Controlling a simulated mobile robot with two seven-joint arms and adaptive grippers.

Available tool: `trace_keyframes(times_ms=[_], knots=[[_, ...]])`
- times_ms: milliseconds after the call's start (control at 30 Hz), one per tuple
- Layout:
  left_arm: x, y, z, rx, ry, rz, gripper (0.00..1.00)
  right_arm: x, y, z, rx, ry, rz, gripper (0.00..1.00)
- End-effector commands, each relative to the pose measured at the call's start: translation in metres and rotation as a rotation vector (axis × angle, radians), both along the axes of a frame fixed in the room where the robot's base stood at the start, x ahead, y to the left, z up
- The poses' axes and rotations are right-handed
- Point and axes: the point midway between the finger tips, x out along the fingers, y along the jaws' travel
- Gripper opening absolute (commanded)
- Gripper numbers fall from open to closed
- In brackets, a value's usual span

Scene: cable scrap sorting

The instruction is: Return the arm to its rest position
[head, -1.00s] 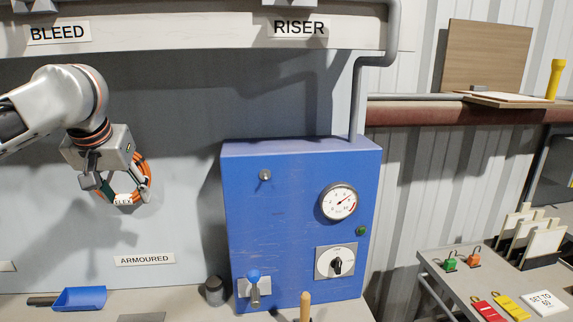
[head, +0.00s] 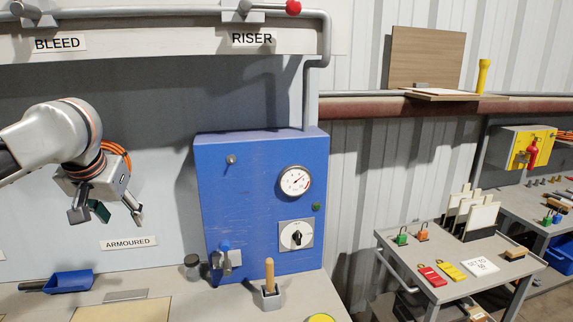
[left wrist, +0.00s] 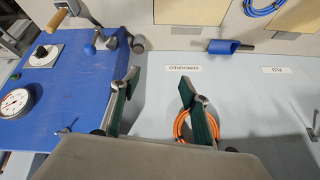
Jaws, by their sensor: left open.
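My left gripper (head: 107,212) is at the left of the head view, in front of the grey wall panel. Its two fingers are spread and point down, with nothing between them. In the left wrist view the open fingers (left wrist: 158,84) have bare panel between their tips. An orange cable coil (head: 118,149) is against the panel, partly hidden behind the gripper in the head view. In the left wrist view the coil (left wrist: 181,125) shows beside the right-hand finger, partly covered by it. My right gripper is in neither view.
The blue box with a gauge (head: 202,170) stands right of the gripper. A trolley (head: 395,250) with coloured tags stands further right.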

Motion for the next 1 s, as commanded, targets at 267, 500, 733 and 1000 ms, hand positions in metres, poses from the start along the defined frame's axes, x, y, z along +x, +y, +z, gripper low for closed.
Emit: trace_keyframes(times_ms=[267,500,733,1000], knots=[[0.007,-0.065,-0.072,0.062,-0.014,-0.252,0.45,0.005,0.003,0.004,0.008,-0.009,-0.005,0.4],[-0.004,-0.13,-0.137,0.08,-0.073,-0.485,0.45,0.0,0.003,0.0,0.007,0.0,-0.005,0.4],[-0.027,-0.173,-0.186,0.077,-0.149,-0.625,0.45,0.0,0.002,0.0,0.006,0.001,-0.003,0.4],[-0.061,-0.186,-0.232,0.096,-0.228,-0.674,0.45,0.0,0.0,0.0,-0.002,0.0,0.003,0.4]])
